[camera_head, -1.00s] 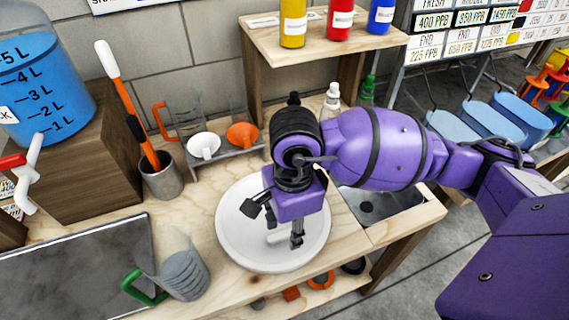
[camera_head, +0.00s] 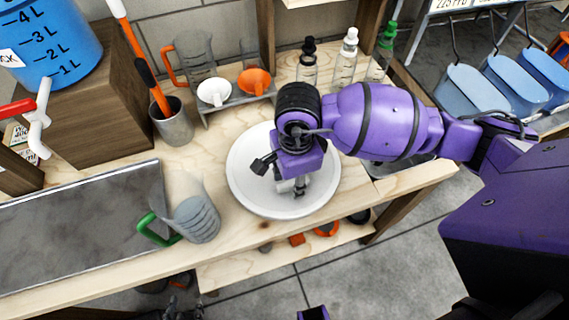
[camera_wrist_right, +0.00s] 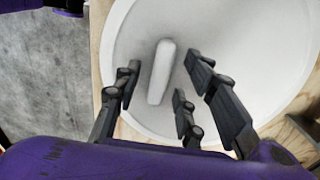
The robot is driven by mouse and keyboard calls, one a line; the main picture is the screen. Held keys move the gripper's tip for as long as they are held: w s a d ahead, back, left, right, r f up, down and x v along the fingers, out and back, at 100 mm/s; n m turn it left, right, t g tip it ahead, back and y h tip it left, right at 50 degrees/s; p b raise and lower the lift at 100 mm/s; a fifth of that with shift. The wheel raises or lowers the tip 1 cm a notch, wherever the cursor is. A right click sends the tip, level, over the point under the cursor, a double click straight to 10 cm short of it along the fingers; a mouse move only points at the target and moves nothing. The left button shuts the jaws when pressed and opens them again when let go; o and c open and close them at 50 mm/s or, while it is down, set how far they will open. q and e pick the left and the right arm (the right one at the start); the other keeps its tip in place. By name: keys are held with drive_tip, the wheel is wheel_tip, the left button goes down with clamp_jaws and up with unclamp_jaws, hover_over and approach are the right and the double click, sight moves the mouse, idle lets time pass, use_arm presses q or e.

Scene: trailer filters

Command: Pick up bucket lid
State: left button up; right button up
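The bucket lid (camera_head: 250,196) is a round white disc lying flat on the wooden workbench, also seen in the right wrist view (camera_wrist_right: 240,30). Its white bar handle (camera_wrist_right: 161,72) stands out at the middle. My right gripper (camera_head: 297,187) is over the lid, pointing down. In the right wrist view my right gripper's (camera_wrist_right: 158,86) dark fingers are spread on both sides of the handle with gaps. Contact with the lid cannot be told. Dark parts, apparently my left gripper (camera_head: 178,312), show at the bottom edge, mostly cut off; its opening cannot be made out.
A green-handled jug (camera_head: 195,218) stands left of the lid, near a grey metal plate (camera_head: 80,220). A metal cup (camera_head: 173,124) and a rack with funnels (camera_head: 235,97) are behind. Bottles (camera_head: 345,60) stand at the back. A sink (camera_head: 400,168) is to the right.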

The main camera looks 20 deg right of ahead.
clamp_jaws()
